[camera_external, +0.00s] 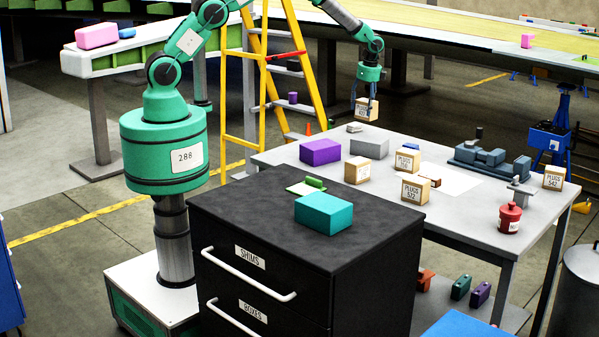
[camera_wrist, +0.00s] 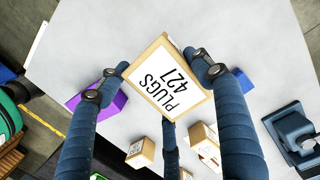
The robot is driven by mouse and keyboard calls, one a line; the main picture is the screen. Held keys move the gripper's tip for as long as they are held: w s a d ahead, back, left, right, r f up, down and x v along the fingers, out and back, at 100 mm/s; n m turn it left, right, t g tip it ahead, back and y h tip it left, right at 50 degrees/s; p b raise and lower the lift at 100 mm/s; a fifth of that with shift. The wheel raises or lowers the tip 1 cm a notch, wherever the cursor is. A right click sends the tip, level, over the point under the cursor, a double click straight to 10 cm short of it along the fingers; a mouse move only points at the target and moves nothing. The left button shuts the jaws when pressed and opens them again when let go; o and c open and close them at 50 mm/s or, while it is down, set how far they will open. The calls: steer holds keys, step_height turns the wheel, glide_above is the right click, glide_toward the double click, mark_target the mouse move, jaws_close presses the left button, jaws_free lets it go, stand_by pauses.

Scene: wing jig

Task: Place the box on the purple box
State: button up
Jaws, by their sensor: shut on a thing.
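My gripper (camera_external: 367,98) is shut on a small tan box (camera_external: 362,110) and holds it in the air above the far side of the grey table. The purple box (camera_external: 320,151) sits on the table's left part, lower and to the left of the held box. In the wrist view the purple box (camera_wrist: 112,104) is partly hidden behind a finger.
The grey table (camera_external: 275,157) bears several other tan plugs boxes (camera_external: 415,187), a grey block (camera_external: 369,145), a blue-grey fixture (camera_external: 490,160) and a red can (camera_external: 509,217). A black drawer cabinet (camera_external: 250,205) with a teal box (camera_external: 323,213) stands in front. A yellow ladder (camera_external: 232,95) stands behind.

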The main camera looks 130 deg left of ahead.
steer(key=s+d, duration=0.4)
steer(key=d, duration=0.8)
steer(key=s+d+b, duration=0.1)
steer(key=s+d, duration=0.3)
steer(key=d, duration=0.9)
steer(key=s+d+b, duration=0.1)
steer(key=s+d, duration=0.3)
steer(key=d, duration=0.9)
steer(key=shift+s+d+f, duration=0.2)
steer(key=shift+f, duration=0.2)
steer(key=b, duration=0.2)
glide_above(318, 145)
steer(key=shift+s+a+f, duration=0.1)
steer(key=shift+a+f, duration=0.1)
steer(key=shift+f, duration=0.6)
steer(key=shift+f, duration=1.75)
